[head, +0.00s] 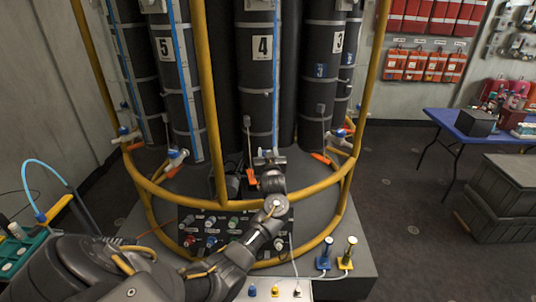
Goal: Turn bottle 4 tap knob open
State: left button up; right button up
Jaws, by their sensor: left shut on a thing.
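Bottle 4 (258,95) is a tall dark cylinder with a white label reading 4, standing upright in the rosette's middle. Its tap (266,158) shows as a pale metal fitting at the bottle's lower front. My left arm reaches in from the lower left over the yellow rail. My left gripper (271,174) is at this tap and shut on its knob. The gripper hides the knob, so its turned angle cannot be told. My right gripper is not in view.
A yellow tubular rail (180,200) rings the bottles, with an upright post left of bottle 4. Bottle 5 (178,95) and bottle 3 (322,80) stand on either side. A control panel (222,228) sits below. A blue table (447,122) and grey crate (505,190) stand right.

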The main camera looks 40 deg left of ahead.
pick_arm(q)
jog(key=shift+r+n+g+y, duration=0.15)
jog(key=shift+n+g+y, duration=0.15)
jog(key=shift+g, duration=0.1)
jog(key=o, duration=1)
jog(key=b+v, duration=0.2)
jog(key=v, duration=0.8)
jog(key=shift+s+d, duration=0.2)
jog(key=shift+d, duration=0.15)
